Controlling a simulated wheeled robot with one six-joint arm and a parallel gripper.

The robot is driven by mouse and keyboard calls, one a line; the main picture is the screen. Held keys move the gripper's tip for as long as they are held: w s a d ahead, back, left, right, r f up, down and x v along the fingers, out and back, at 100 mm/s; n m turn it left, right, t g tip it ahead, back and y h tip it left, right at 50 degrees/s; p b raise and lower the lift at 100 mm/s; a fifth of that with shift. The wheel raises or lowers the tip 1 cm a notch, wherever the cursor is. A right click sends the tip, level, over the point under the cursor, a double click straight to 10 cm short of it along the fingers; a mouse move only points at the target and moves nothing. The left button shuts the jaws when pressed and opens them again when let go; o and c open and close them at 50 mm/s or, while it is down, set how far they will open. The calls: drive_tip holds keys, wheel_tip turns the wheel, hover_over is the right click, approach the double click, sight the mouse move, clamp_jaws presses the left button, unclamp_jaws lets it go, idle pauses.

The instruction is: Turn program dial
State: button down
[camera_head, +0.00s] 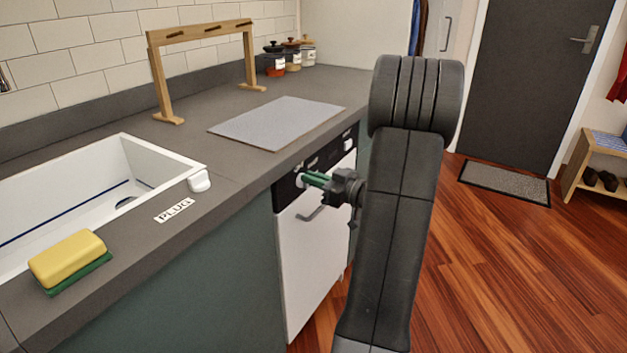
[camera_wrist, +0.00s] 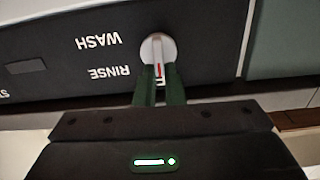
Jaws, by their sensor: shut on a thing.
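The program dial (camera_wrist: 156,47) is a white round knob with a raised grip bar and a red mark, on the black control panel (camera_wrist: 60,60) of a white dishwasher (camera_head: 312,245). The labels WASH and RINSE read upside down in the wrist view; another label by the red mark is mostly hidden by my fingers. My gripper (camera_wrist: 159,78) has its green fingers on either side of the bar, shut on the dial. In the head view my gripper (camera_head: 306,178) reaches the panel's left end, and the dial is mostly hidden there.
The counter edge runs just above the panel. A grey mat (camera_head: 275,122), a wooden rack (camera_head: 200,32), a sink (camera_head: 150,165) and a yellow sponge (camera_head: 67,257) are on the counter.

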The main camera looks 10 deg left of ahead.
drive_tip(key=shift+f, duration=0.1)
drive_tip(key=m, duration=0.7)
drive_tip(key=w+f+m, duration=0.1)
drive_tip(key=m, duration=0.7)
drive_tip(key=f+m, duration=0.1)
drive_tip(key=m, duration=0.7)
drive_tip(key=shift+w+d+f, duration=0.15)
drive_tip(key=shift+d, duration=0.15)
drive_tip(key=shift+f+m, duration=0.1)
drive_tip(key=shift+m, duration=0.3)
drive_tip(key=c, duration=1.5)
unclamp_jaws()
